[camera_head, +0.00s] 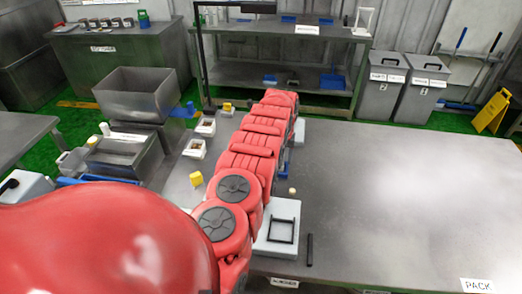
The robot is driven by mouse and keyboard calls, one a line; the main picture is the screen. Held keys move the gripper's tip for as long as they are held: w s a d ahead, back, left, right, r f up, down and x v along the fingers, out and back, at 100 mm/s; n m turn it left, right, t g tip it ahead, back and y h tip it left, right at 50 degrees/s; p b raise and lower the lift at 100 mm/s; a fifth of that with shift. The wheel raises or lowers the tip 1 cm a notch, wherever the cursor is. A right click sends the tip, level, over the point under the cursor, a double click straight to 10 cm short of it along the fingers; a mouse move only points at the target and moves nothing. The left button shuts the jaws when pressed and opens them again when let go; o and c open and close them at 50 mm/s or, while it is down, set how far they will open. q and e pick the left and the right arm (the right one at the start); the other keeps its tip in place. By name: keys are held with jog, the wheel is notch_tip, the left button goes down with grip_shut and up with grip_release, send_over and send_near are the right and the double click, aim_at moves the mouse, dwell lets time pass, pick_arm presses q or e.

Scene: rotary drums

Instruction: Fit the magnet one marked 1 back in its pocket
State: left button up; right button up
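I cannot make out a magnet marked 1 or its pocket. My large red arm (252,150) comes in from the lower left and reaches over the metal table (400,190), covering much of its left part. Neither gripper can be seen. On the table right of the arm is a white block with a black square frame (283,229) on top. A short black bar (309,249) lies beside it, and a small cream piece (292,190) sits behind it. Two yellow blocks (196,178) (227,106) and small white trays with brown contents (194,148) (205,127) are left of the arm.
Metal bins (140,95) stand at the left. A shelf rack (275,70), two grey waste bins (379,86) (426,87) and a yellow floor sign (491,111) are behind the table. The table's right side is clear, with a PACK label (477,286) at its front edge.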

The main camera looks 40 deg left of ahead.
pick_arm(q)
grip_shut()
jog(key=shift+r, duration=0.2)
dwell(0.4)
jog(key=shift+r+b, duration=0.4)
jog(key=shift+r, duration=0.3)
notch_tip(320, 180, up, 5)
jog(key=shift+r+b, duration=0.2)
jog(key=shift+b, duration=1)
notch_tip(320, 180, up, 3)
jog(key=shift+p, duration=0.35)
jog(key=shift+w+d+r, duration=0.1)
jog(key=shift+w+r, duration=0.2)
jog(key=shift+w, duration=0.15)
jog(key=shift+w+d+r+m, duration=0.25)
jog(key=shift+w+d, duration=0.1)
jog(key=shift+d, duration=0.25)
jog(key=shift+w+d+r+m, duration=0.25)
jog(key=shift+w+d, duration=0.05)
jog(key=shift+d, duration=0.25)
